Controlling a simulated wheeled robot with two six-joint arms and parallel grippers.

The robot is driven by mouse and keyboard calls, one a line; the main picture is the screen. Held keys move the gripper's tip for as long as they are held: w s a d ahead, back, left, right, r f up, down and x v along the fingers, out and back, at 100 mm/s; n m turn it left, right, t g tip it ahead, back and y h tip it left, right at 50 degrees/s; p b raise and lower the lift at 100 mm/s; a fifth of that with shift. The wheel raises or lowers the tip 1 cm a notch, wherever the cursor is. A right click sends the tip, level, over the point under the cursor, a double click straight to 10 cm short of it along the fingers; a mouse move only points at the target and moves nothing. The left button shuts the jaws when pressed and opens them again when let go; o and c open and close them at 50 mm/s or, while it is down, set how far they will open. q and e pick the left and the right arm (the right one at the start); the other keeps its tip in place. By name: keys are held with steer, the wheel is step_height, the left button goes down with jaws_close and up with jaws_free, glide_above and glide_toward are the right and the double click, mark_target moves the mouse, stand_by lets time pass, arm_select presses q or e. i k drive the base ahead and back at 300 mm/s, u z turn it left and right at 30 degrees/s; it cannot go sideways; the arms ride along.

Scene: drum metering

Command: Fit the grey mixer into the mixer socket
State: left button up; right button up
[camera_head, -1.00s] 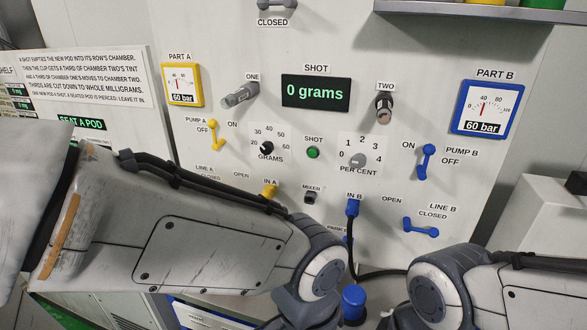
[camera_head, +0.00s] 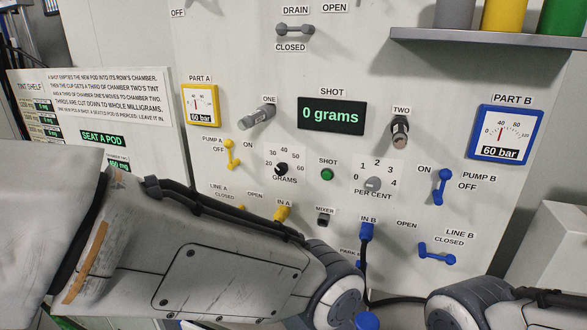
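The mixer socket (camera_head: 323,219) is a small dark fitting under the MIXER label on the white panel, between the yellow IN A fitting (camera_head: 281,212) and the blue IN B fitting (camera_head: 367,231). I see nothing in it that I can name as the grey mixer. My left arm crosses the lower left of the head view, and my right arm shows at the lower right. Both grippers are outside the picture, so I cannot see what either holds.
A shelf (camera_head: 480,39) at the top right carries a grey (camera_head: 455,14), a yellow (camera_head: 504,15) and a green container (camera_head: 563,16). Blue (camera_head: 437,254) and yellow handles project from the panel. A black hose (camera_head: 366,270) hangs from IN B. The display (camera_head: 332,115) reads 0 grams.

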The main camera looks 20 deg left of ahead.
mark_target(263, 113)
steer(key=z, duration=1.05)
steer(key=i, duration=0.7)
steer(key=u, duration=2.2)
